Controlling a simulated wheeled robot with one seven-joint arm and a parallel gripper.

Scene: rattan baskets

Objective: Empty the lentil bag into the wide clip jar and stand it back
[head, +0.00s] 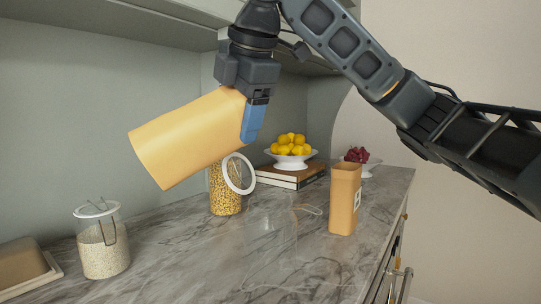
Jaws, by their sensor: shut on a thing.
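My gripper (251,122) is high above the counter, its blue finger against the right end of a large tan bag (190,138). The bag is held in the air, tipped well over, its left end lower. No stream of lentils shows, and the inside of the bag is hidden. Below and behind the bag stands a glass jar (226,196) with yellow grains and a raised white-rimmed lid (239,173). Faint clear outlines (307,209) at mid-counter may be another glass jar; I cannot tell.
A tall tan container (344,200) stands upright at the right of the marble counter (200,265). Behind are a bowl of yellow fruit (290,160) on books (291,178) and a dish of red fruit (357,155). A tan block on a tray (22,265) sits front left. A cabinet overhangs above.

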